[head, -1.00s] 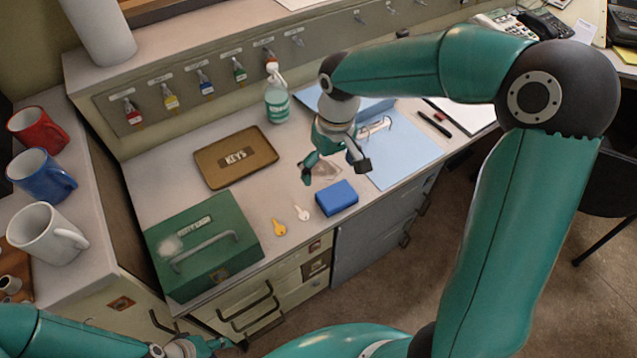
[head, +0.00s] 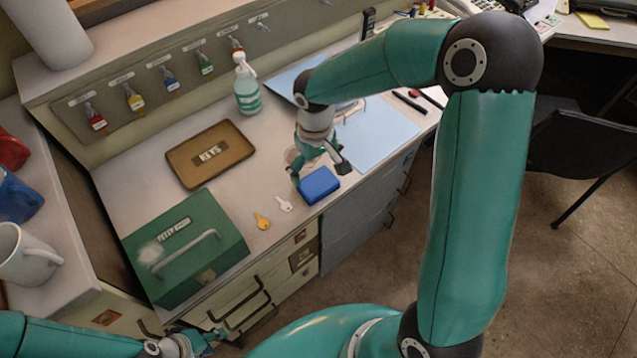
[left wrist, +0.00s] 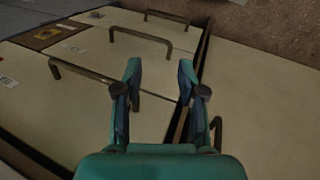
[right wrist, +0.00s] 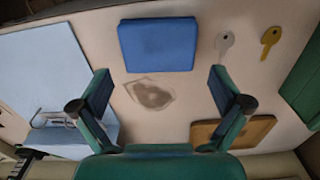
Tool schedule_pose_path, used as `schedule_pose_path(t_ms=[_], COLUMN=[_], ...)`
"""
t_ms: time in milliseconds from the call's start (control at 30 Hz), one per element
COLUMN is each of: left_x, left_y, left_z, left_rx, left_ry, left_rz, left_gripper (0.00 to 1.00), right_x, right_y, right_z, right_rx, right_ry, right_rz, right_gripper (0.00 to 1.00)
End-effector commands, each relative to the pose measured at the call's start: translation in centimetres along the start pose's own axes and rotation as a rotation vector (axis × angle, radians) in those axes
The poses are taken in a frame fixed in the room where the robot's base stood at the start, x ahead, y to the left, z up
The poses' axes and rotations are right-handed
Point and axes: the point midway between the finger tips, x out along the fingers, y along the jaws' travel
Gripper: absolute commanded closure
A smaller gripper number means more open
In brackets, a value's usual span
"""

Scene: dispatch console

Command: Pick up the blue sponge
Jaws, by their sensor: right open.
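The blue sponge (head: 319,185) lies flat on the desk near its front edge. In the right wrist view the sponge (right wrist: 158,45) is ahead of the fingertips, centred a little left of the middle between them. My right gripper (head: 320,172) is open and empty, just behind and above the sponge in the head view; whether it touches cannot be told there. In the right wrist view its fingers (right wrist: 160,92) stand wide apart with bare desk between them. My left gripper (left wrist: 158,80) is open and empty in front of the drawer fronts, low at the left in the head view.
A yellow key (head: 262,221) and a white key (head: 284,203) lie left of the sponge. A green cash box (head: 185,250), a brown keys tray (head: 211,154), a spray bottle (head: 247,90) and a blue sheet (head: 380,135) share the desk. A stain (right wrist: 150,94) marks the desk.

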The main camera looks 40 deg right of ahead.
Motion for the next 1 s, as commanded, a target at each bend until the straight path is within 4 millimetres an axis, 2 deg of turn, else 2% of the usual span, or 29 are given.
schedule_pose_path(t_ms=[367,667,867,1000], left_x=[-0.4,-0.4,-0.4,-0.4], left_y=[0.1,0.1,0.1,0.1], left_z=[0.0,0.0,0.0,0.0], left_rx=[0.0,0.0,0.0,0.0], left_ry=[0.0,0.0,0.0,0.0], left_rz=[0.0,0.0,0.0,0.0], left_gripper=[0.6,0.6,0.6,0.6], right_x=[4.6,5.0,5.0,5.0], right_y=[0.2,0.1,0.1,0.1], right_z=[0.1,0.1,0.1,0.1], right_rx=[-0.001,0.0,0.0,-0.001], right_ry=[-0.004,-0.001,-0.001,-0.001], right_rz=[0.0,0.0,0.0,0.0], right_gripper=[0.0,0.0,0.33,0.34])
